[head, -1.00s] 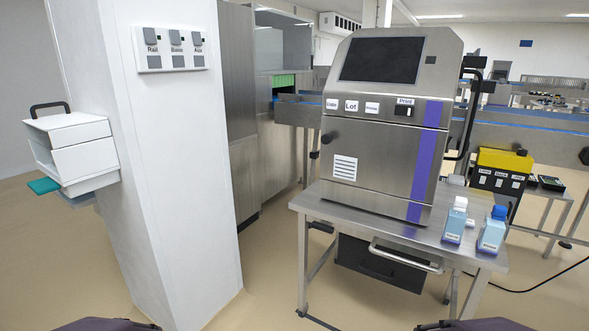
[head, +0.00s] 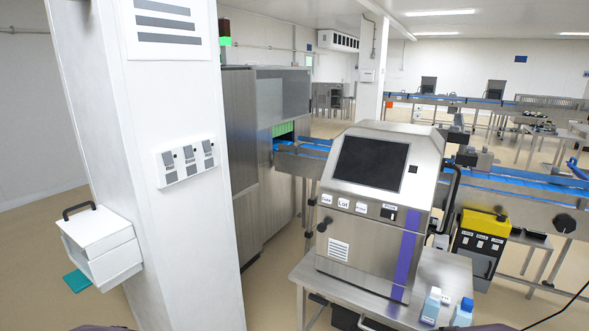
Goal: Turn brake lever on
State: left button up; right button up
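I cannot pick out a lever marked as a brake. A white panel (head: 187,161) with several grey rocker-like switches is on the white pillar (head: 105,110); its labels are too small to read now. A steel printer cabinet (head: 372,215) with a dark screen (head: 371,162) has a row of labelled buttons and a black knob at its left side. A yellow and black box (head: 482,240) with small labels and a black knob on top stands behind it to the right. Neither of my grippers shows; only dark purple edges of my arms appear at the bottom.
The cabinet stands on a steel table (head: 445,275) with two blue-and-white bottles (head: 431,306) at its front right. A white box (head: 100,245) with a black handle hangs on the pillar. A blue-belted conveyor (head: 520,185) runs behind. Floor shows between pillar and table.

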aim_at(319, 299)
jog(key=i+l, duration=0.15)
jog(key=l, duration=0.25)
jog(key=i+j, duration=0.25)
jog(key=i, duration=0.2)
jog(key=i+j+u, duration=0.1)
jog(key=i+j, duration=0.2)
jog(key=i, duration=0.15)
